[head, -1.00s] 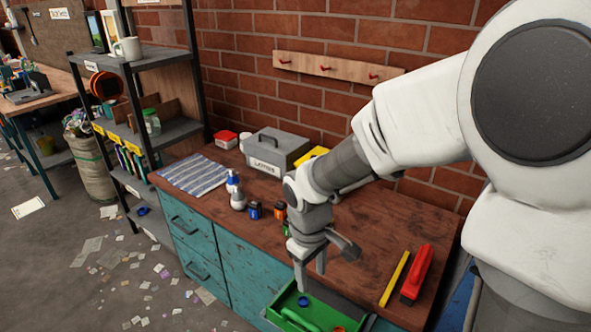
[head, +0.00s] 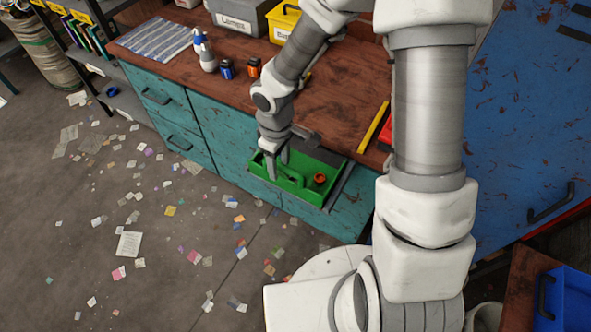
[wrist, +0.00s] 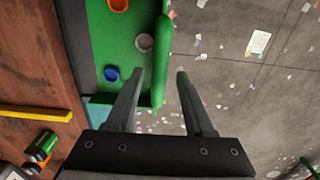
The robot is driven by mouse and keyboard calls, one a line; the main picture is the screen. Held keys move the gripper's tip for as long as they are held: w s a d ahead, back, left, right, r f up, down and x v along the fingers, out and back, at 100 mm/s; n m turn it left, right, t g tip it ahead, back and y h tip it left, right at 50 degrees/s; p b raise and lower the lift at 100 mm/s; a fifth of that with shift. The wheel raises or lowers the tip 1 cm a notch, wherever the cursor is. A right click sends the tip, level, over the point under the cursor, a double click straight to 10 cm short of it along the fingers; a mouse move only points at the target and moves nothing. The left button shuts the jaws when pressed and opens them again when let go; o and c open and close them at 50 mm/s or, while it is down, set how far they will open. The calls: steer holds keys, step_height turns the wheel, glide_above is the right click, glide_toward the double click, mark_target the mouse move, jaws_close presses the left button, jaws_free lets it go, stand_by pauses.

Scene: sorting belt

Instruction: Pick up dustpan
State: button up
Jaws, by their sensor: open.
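I cannot make out a dustpan for certain. A green tray-like thing (head: 292,188) with a raised green bar sits at the front of the workbench, at a pulled-out drawer. In the wrist view the green tray (wrist: 124,44) holds several small round things, and its rounded bar (wrist: 164,55) runs along one side. My gripper (head: 277,170) is open and empty at the tray's left end. In the wrist view its fingertips (wrist: 160,73) show on either side of the bar's near end. I cannot tell whether they touch it.
The wooden workbench top (head: 225,95) carries a spray bottle (head: 204,52), a blue jar (head: 227,69), an orange jar (head: 254,67), a grey toolbox (head: 238,17) and a yellow bar (head: 374,128). Scraps of paper litter the floor (head: 190,235). A blue cabinet (head: 525,130) stands at right.

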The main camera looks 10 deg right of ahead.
mark_target(280, 176)
step_height(280, 176, down, 6)
steer(key=shift+r+b, duration=0.1)
steer(key=shift+b, duration=0.75)
jaws_close()
